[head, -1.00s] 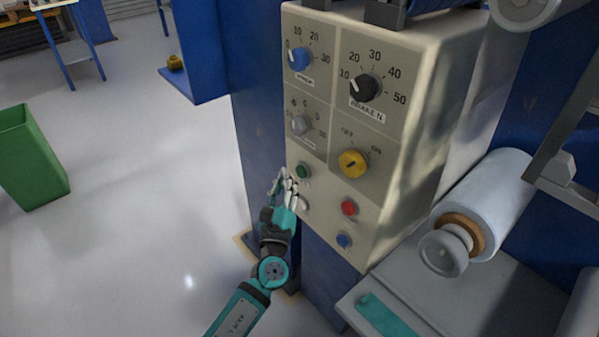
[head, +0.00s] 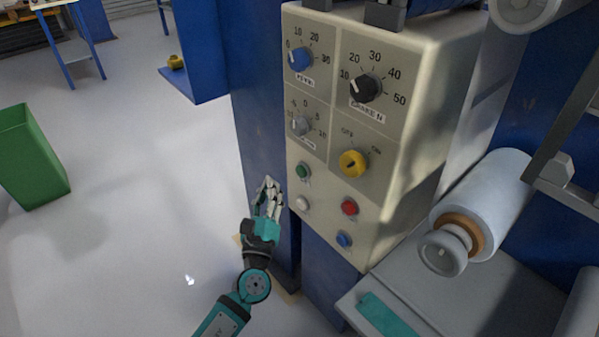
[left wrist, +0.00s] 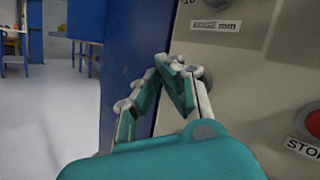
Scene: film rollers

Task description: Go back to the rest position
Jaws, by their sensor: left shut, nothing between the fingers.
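My left gripper (head: 268,193) is shut and empty. In the head view it stands just left of the beige control panel (head: 323,208), in front of the blue machine column, apart from the buttons. A green button (head: 303,171) and a white button (head: 303,203) are to its right. In the left wrist view the gripper's fingertips (left wrist: 168,65) meet in front of the panel's left edge, with the panel face (left wrist: 235,85) behind and to the right. My right gripper is in neither view.
The panel carries a yellow switch (head: 353,164), a red button (head: 349,207) and a blue button (head: 344,240). A white film roller (head: 490,195) lies at the right above a grey surface. A green bin (head: 30,160) stands at the left. The floor between is clear.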

